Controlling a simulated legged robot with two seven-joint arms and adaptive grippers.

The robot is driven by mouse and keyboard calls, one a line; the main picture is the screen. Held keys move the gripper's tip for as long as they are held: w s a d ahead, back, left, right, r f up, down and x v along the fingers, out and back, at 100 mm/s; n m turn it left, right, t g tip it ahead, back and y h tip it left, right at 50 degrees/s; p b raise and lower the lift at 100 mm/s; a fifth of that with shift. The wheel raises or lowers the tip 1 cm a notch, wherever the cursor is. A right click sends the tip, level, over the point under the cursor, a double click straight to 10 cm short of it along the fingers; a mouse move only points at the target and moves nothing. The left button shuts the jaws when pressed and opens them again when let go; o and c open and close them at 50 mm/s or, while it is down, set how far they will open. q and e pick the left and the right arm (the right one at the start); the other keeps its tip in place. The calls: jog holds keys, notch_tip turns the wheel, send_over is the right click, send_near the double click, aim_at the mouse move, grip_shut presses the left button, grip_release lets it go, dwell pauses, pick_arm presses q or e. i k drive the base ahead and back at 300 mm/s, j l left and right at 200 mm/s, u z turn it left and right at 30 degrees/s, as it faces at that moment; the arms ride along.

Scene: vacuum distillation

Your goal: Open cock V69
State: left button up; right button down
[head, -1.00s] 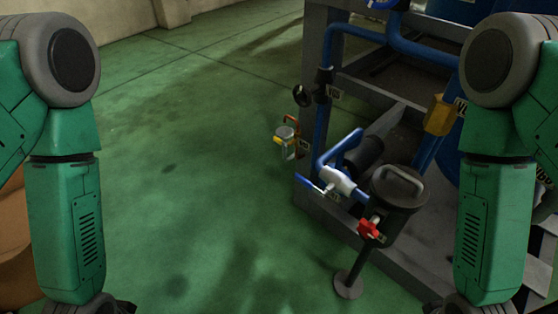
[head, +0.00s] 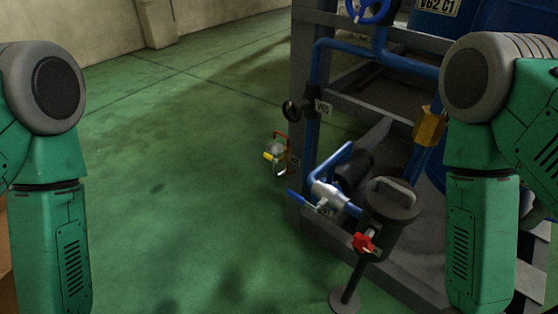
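No tag in the head view reads clearly as V69, so I cannot tell which valve is the cock. A silver valve (head: 327,196) with a blue lever (head: 298,199) sits low on the blue pipework. A red-handled valve (head: 363,243) is on the dark lidded pot (head: 391,204) beside it. A black-knobbed valve (head: 293,110) is on the upright blue pipe, next to a small tag (head: 323,107) too blurred to read fully. Both my arms hang at the picture's sides, apart from the valves. Both grippers are below the picture.
The grey metal frame (head: 302,90) carries blue pipes and tanks. A blue handwheel (head: 370,10) is at its top. A small device with red and yellow parts (head: 275,152) is at its left edge. A post with a round foot (head: 345,301) stands in front. Green floor (head: 170,190) at left is clear.

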aim_at(270, 158)
jog(key=i+j, duration=0.3)
jog(key=j, duration=0.15)
jog(key=i+j+u, duration=0.1)
jog(key=i+j, duration=0.2)
jog(key=j, duration=0.15)
jog(key=i+j, duration=0.3)
jog(key=j, duration=0.15)
jog(key=u, duration=0.05)
